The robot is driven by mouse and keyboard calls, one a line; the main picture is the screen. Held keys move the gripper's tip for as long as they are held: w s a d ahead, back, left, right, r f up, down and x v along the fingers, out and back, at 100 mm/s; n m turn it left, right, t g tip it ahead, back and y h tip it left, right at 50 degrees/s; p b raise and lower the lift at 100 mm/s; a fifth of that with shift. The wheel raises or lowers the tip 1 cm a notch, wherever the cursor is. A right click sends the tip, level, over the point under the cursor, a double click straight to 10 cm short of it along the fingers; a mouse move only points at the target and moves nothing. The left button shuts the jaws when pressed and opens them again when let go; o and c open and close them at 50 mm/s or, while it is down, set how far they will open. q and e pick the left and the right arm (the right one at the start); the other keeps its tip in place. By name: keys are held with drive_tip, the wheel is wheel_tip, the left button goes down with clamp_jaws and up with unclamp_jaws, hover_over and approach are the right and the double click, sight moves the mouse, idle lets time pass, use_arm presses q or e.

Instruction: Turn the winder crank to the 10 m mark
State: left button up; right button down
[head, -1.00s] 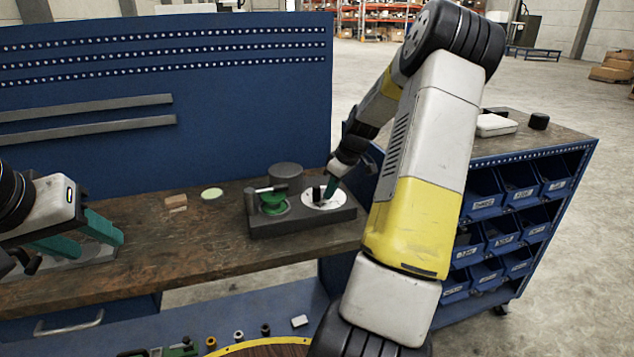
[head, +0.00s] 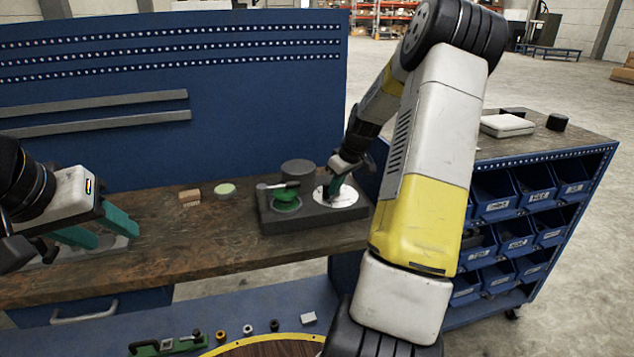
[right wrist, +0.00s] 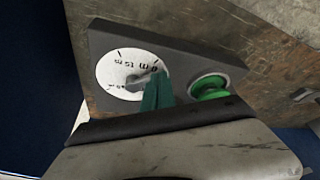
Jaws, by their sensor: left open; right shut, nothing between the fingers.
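The winder is a dark grey block (head: 300,222) on the wooden bench, with a white round dial (head: 341,197) and a green spool (head: 286,201). The dial also shows in the right wrist view (right wrist: 112,72), with black marks too small to read surely. A grey crank arm (right wrist: 140,77) lies over the dial there. My right gripper (head: 333,190) is shut and empty, its teal fingertips low over the dial beside the crank; I cannot tell whether they touch it. The fingers hide part of dial and crank. My left gripper (head: 128,226) is open and empty above the bench at left.
A dark round cylinder (head: 298,171) stands behind the winder. Small tan blocks (head: 189,197) and a pale green disc (head: 224,189) lie to its left. A blue pegboard (head: 200,110) rises behind the bench. A cart with blue bins (head: 515,225) stands at right.

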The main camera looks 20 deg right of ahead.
drive_tip(key=a+m, duration=0.1)
drive_tip(key=w+a+m+h, duration=0.1)
drive_tip(key=shift+m, duration=0.4)
drive_tip(key=shift+w+a+m+h, duration=0.3)
drive_tip(key=shift+w+a+m, duration=0.15)
drive_tip(key=shift+m, duration=0.35)
drive_tip(key=w+m, duration=0.1)
drive_tip(key=m, duration=0.1)
drive_tip(key=w+a+m+h, duration=0.1)
drive_tip(key=shift+w+m, duration=0.15)
drive_tip(key=shift+m, duration=0.25)
drive_tip(key=w+m, duration=0.1)
drive_tip(key=m+h, duration=0.1)
drive_tip(key=shift+w+a+m, duration=0.3)
drive_tip(key=shift+w, duration=0.1)
drive_tip(key=shift+w+m+g+h, duration=0.3)
drive_tip(key=shift+w+m+h, duration=0.25)
drive_tip(key=shift+m, duration=0.35)
drive_tip(key=w+m, duration=0.2)
drive_tip(key=m, duration=0.1)
drive_tip(key=shift+d+g+h, duration=0.2)
drive_tip(key=shift+g+h, duration=0.15)
drive_tip(key=shift+g, duration=0.05)
drive_tip(key=shift+w+d+m+g, duration=0.3)
drive_tip(key=shift+w+m, duration=0.2)
drive_tip(key=shift+m, duration=0.3)
drive_tip(key=shift+a, duration=0.15)
